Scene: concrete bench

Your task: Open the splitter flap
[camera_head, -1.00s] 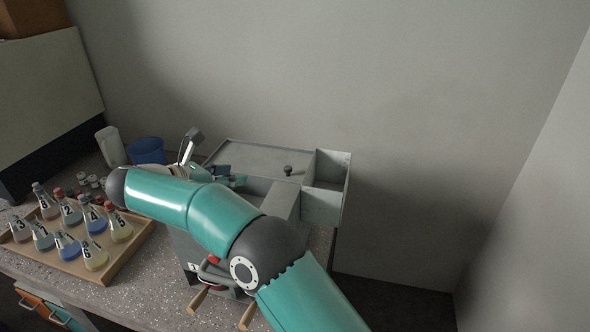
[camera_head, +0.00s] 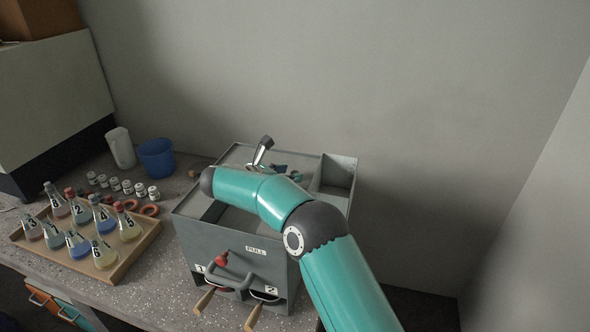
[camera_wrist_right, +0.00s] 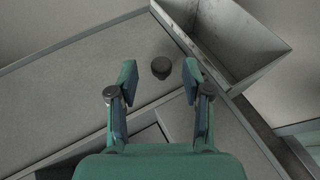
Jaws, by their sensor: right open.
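The splitter is a grey box (camera_head: 225,239) with a PULL label, a red knob (camera_head: 222,258) and a bar handle on its front. A dark round knob (camera_wrist_right: 161,67) stands on its flat grey top panel (camera_wrist_right: 70,84); I cannot tell whether this panel is the flap. My right gripper (camera_head: 283,171) is above the box top, partly hidden by its own arm. In the right wrist view the right gripper (camera_wrist_right: 159,82) is open, with the knob seen between its fingertips and slightly beyond; contact does not show. My left gripper is not in view.
An open grey bin (camera_head: 335,181) adjoins the box's back right corner. Two wooden handles (camera_head: 204,301) stick out at the front. A wooden tray (camera_head: 108,279) of numbered flasks, small jars (camera_head: 127,187), a blue cup (camera_head: 157,158) and a white jug (camera_head: 121,148) stand to the left.

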